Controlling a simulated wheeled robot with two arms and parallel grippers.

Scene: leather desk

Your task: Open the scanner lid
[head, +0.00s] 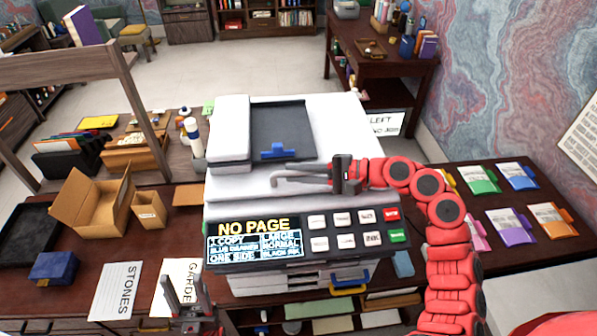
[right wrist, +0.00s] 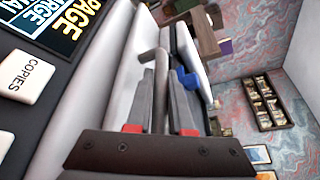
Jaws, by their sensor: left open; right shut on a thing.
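The scanner (head: 350,200) stands on the desk with its white lid (head: 335,125) lying flat and shut on the body. A grey handle bar (head: 290,177) runs along the lid's front edge. My right gripper (head: 335,178) is shut on the right part of this bar. In the right wrist view the handle (right wrist: 161,68) passes between the fingers of the right gripper (right wrist: 167,95), with red pads lower on the fingers. My left gripper (head: 187,291) is open and empty at the lower left, in front of the scanner and near a paper sign.
The scanner's front panel (head: 225,256) has buttons and a display reading "NO PAGE". A blue tab (head: 278,151) sits on the feeder tray. An open cardboard box (head: 88,205) and a wooden shelf frame (head: 60,66) stand left. Coloured folders (head: 512,226) lie right.

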